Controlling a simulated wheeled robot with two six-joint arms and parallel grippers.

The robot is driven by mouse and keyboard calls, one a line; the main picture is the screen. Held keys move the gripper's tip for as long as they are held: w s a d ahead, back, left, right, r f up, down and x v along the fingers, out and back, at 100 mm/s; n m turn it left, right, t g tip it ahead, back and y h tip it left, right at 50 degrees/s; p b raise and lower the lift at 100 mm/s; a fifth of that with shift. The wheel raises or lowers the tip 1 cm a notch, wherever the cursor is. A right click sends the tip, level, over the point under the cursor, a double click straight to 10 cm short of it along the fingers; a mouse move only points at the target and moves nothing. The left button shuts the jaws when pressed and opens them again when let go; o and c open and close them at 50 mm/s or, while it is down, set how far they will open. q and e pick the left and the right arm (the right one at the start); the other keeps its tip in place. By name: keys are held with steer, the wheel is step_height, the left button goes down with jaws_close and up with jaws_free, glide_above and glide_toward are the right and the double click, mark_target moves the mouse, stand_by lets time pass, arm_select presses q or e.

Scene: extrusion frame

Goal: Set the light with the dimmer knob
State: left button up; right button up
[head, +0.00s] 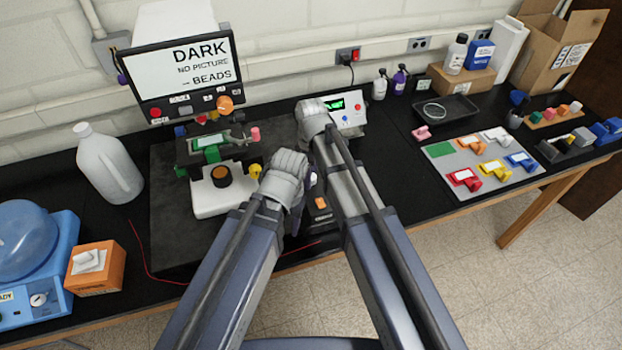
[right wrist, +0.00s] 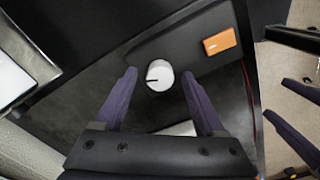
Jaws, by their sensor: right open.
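The white dimmer knob (right wrist: 159,75) has a dark pointer line towards the left in the right wrist view. It sits on a dark box (right wrist: 200,75) with an orange block (right wrist: 220,40) on top. My right gripper (right wrist: 159,80) is open, its two purple fingers apart on either side of the knob, with gaps showing. In the head view the right gripper (head: 312,182) is partly hidden by my arms above the dark box (head: 325,216), and the knob is hidden. The monitor (head: 190,72) reads "DARK NO PICTURE -- BEADS".
The white instrument with an orange-ringed dark knob (head: 221,176) stands left of my arms. A panel with a green display (head: 346,112) is behind them. A white jug (head: 108,165) and orange box (head: 95,268) stand left. A tray of coloured parts (head: 480,160) lies right.

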jaws_close()
stand_by(0.7)
